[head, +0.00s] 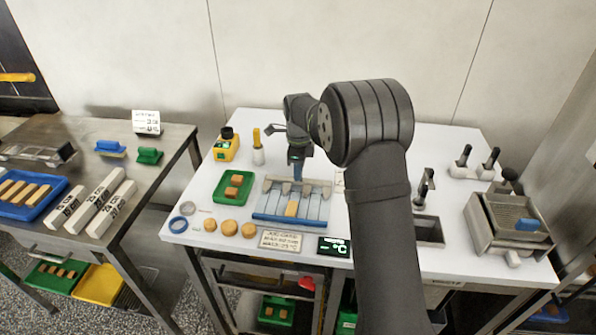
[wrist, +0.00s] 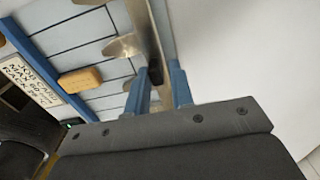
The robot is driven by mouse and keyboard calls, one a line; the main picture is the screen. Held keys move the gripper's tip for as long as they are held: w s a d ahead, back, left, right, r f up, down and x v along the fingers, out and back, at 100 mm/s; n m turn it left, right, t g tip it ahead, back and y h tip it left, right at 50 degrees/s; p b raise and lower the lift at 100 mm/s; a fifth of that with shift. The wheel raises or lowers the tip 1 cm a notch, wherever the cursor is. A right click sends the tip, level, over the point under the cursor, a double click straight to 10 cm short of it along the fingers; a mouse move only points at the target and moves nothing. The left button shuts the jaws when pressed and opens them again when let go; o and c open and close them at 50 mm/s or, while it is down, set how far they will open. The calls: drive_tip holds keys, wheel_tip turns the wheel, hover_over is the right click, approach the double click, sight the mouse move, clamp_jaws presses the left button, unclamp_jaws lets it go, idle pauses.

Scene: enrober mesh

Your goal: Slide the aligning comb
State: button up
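The aligning comb (head: 312,187) is a grey metal bar with rounded teeth across the back of a blue-edged lane board (head: 283,218). In the wrist view the comb (wrist: 145,28) runs down toward my fingers. One biscuit (head: 291,208) lies in a middle lane; it also shows in the wrist view (wrist: 80,81). My gripper (head: 297,171) is above the comb, pointing down. In the wrist view its blue fingers (wrist: 159,76) stand apart, one on each side of the bar, with gaps visible. The finger tips' exact height against the bar is hard to tell.
A green tray (head: 221,200) with brown pieces is left of the board. Several round biscuits (head: 229,227), a label card (head: 281,241) and a temperature display (head: 333,247) lie in front. A yellow device (head: 226,149) stands behind left.

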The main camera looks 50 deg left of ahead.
drive_tip(key=shift+o, duration=1.4)
drive_tip(key=shift+a, duration=0.1)
wheel_tip(320, 180, up, 17)
drive_tip(key=shift+r, duration=0.2)
drive_tip(key=shift+f, duration=0.1)
wheel_tip(320, 180, down, 17)
drive_tip(key=shift+f, duration=0.15)
idle(1.8)
wheel_tip(320, 180, up, 18)
drive_tip(key=shift+f, duration=0.25)
